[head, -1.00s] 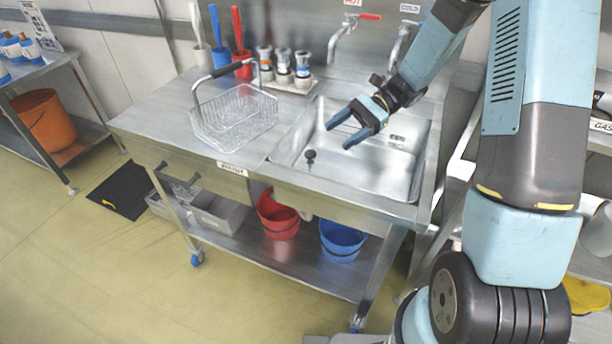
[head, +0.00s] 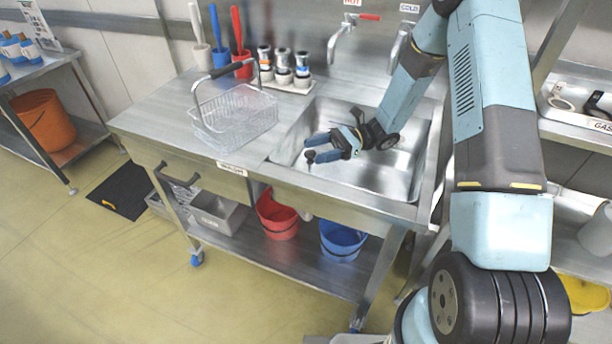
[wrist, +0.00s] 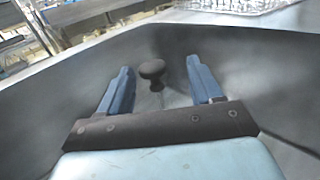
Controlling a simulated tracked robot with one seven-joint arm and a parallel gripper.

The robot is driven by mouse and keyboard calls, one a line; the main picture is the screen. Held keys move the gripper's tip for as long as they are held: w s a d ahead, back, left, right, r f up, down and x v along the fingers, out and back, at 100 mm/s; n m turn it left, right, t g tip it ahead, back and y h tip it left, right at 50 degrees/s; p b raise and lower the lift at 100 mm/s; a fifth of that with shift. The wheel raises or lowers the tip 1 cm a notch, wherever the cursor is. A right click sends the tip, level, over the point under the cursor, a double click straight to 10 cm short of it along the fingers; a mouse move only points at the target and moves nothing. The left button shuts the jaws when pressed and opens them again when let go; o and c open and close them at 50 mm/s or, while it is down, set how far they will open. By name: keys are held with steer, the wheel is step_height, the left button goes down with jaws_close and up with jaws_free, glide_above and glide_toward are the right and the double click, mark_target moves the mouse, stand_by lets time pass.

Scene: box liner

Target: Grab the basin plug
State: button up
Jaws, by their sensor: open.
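The basin plug (head: 310,155) is a small dark knob in the metal sink basin (head: 385,178), near its left wall. In the wrist view the plug (wrist: 152,70) shows a round black top on a narrower stem, upright. My gripper (head: 314,149) is open, low in the basin, with its blue fingers pointing left at the plug. In the wrist view the plug stands between the lines of the two fingers (wrist: 158,75), close to their tips. I see no contact between the fingers and the plug. The plug's lower part is hard to make out.
A wire basket (head: 235,120) with a raised handle stands on the counter left of the sink. The hot tap (head: 345,35) and cold tap (head: 398,45) stand behind the basin. The basin walls enclose my gripper. A rack of bottles (head: 285,75) stands at the back.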

steer(key=shift+s+x, duration=0.25)
steer(key=shift+x, duration=2.05)
steer(key=shift+d+f, duration=0.1)
steer(key=shift+c, duration=0.5)
jaws_close()
